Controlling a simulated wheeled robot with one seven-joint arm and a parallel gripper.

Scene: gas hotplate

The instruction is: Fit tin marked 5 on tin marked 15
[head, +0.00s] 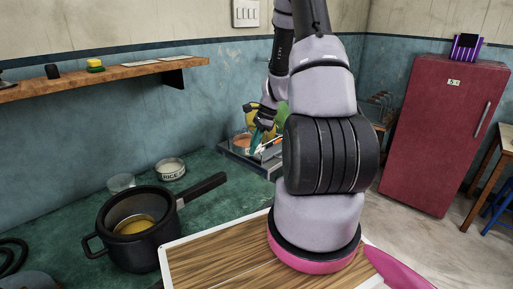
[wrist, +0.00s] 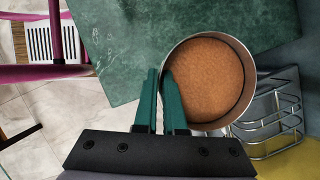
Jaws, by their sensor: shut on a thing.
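A round metal tin with a flat orange-brown inside fills the right middle of the wrist view (wrist: 208,82). My gripper (wrist: 161,78) has its teal fingers closed on either side of the tin's near left rim. In the head view my gripper (head: 258,138) is at the far end of the counter, partly behind my arm, with the orange-brown tin (head: 243,144) beside it. No number is readable on the tin, so I cannot tell if it is the 5 or the 15. I cannot make out a second numbered tin.
A black pot (head: 140,258), a RICE tin (head: 171,168) and a glass bowl (head: 121,182) stand on the green counter. A wire rack (wrist: 275,125) is close to the held tin. A wooden board (head: 215,260) lies in front; a red fridge (head: 435,135) stands right.

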